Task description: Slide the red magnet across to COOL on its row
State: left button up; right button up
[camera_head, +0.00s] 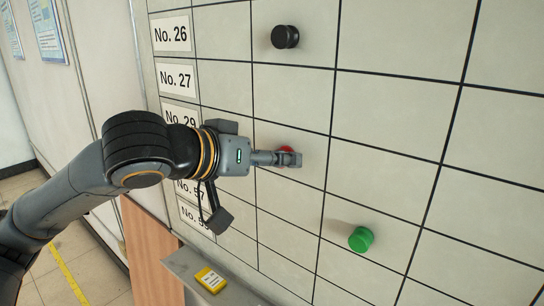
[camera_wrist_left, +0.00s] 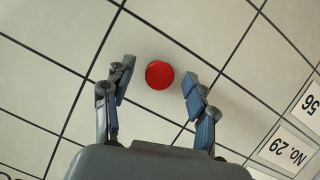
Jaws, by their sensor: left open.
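The red magnet (camera_head: 287,150) sits on the whiteboard grid, mostly hidden behind my left gripper in the head view. My left gripper (camera_head: 292,158) reaches in from the left with its fingers close to the magnet. In the left wrist view the red magnet (camera_wrist_left: 159,75) lies between the two fingertips and a little ahead of them. The left gripper (camera_wrist_left: 157,88) is open there, with a gap on both sides of the magnet. The COOL heading is not in view. My right gripper is not in view.
A black magnet (camera_head: 285,37) sits higher on the board, in the No. 26 (camera_head: 171,35) row. A green magnet (camera_head: 361,239) sits lower right. A ledge (camera_head: 185,262) below holds a yellow block (camera_head: 210,279). The board cells right of the red magnet look empty.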

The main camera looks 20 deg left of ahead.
pick_arm(q)
grip_shut()
jog(key=shift+s+d+r+p, duration=0.1)
jog(key=shift+s+d+p, duration=0.2)
jog(key=shift+d, duration=0.55)
jog(key=shift+s+d+f+p, duration=0.1)
jog(key=shift+s+d+p, duration=0.2)
jog(key=shift+d, duration=0.5)
jog(key=shift+s+d+r+p, duration=0.1)
jog(key=shift+s+d+p, duration=0.2)
jog(key=shift+d, duration=0.55)
jog(key=shift+s+d, duration=0.25)
jog(key=shift+d, duration=0.35)
jog(key=shift+s+d, duration=0.2)
jog(key=shift+d, duration=0.4)
jog(key=shift+s+d+p, duration=0.2)
jog(key=shift+s+d, duration=0.1)
jog(key=shift+d, duration=0.5)
jog(key=shift+s+d+p, duration=0.25)
jog(key=shift+d, duration=0.5)
jog(key=shift+s+d+p, duration=0.2)
jog(key=shift+s+d, duration=0.1)
jog(key=shift+d, duration=0.5)
jog(key=shift+s+d, duration=0.25)
jog(key=shift+d, duration=0.4)
jog(key=shift+s+d, duration=0.2)
jog(key=shift+d, duration=0.4)
